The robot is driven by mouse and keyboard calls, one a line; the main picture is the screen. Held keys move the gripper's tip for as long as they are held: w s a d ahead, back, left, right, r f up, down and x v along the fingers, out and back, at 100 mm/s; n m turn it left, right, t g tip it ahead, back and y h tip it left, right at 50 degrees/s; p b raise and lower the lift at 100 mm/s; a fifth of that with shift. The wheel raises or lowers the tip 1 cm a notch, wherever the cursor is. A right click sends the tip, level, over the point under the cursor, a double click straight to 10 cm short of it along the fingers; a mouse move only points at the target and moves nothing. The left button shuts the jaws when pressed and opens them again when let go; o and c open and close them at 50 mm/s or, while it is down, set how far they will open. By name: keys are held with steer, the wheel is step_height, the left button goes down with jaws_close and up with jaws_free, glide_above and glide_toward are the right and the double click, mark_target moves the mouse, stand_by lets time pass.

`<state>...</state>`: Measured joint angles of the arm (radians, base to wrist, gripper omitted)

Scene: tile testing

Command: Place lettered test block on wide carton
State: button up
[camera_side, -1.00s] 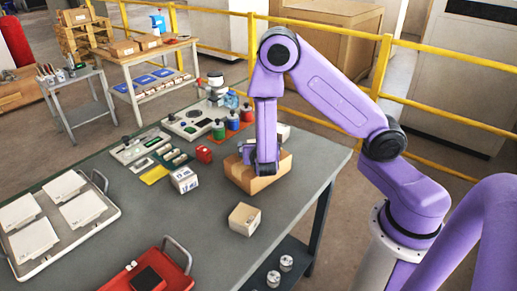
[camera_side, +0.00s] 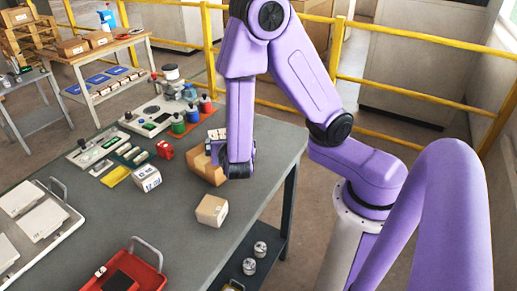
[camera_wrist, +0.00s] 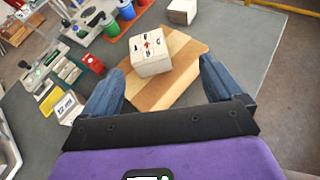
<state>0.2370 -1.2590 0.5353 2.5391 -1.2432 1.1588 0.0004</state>
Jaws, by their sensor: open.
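The carton is tan with lighter strips.
A white box with dark print (camera_side: 146,178) stands left of the carton. A red tray (camera_side: 125,272), a white tray (camera_side: 66,222) and several coloured jars lie around. The table's right edge is close.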

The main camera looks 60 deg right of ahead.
steer(key=s+a+r+m+g+y, duration=0.1)
steer(key=s+r+m+g+y, duration=0.1)
steer(key=s, duration=0.4)
steer(key=s+a+r+m+g+y, duration=0.1)
steer(key=s+r+m+g+y, duration=0.1)
steer(key=s+m, duration=0.4)
steer(key=s+a+r+m+g+y, duration=0.1)
steer(key=s+r+m+g+y, duration=0.1)
steer(key=s+m+g+y, duration=0.2)
steer(key=s+y, duration=0.2)
steer(key=s, duration=0.1)
steer(key=shift+s+a+r+m, duration=0.25)
steer(key=shift+s+a+m, duration=0.05)
steer(key=shift+s+m, duration=0.1)
